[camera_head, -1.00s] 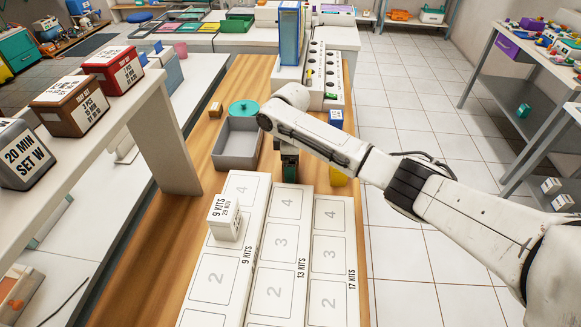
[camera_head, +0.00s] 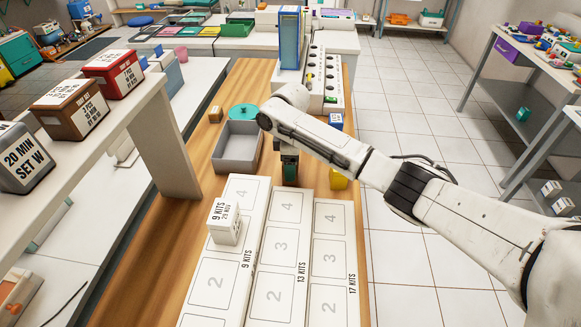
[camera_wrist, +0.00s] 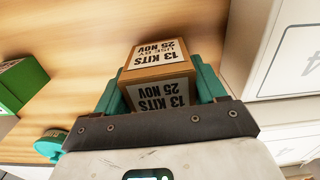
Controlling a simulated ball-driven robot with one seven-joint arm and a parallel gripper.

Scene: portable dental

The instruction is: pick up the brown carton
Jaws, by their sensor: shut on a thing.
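The brown carton (camera_wrist: 157,78) with a white "13 KITS, USE BY 25 NOV" label sits between the two teal fingers of my gripper (camera_wrist: 161,88) in the wrist view. The fingers press on its two sides and are shut on it. In the head view my gripper (camera_head: 290,172) points down at the far end of the white numbered strips, right of the grey tray. The carton is hidden behind my gripper and arm there. I cannot tell whether it is clear of the wooden top.
A grey open tray (camera_head: 216,158) and a teal round lid (camera_head: 243,111) stand left of my gripper. A yellow box (camera_head: 340,178) stands close on the right. A white box (camera_head: 226,222) stands on the left strip.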

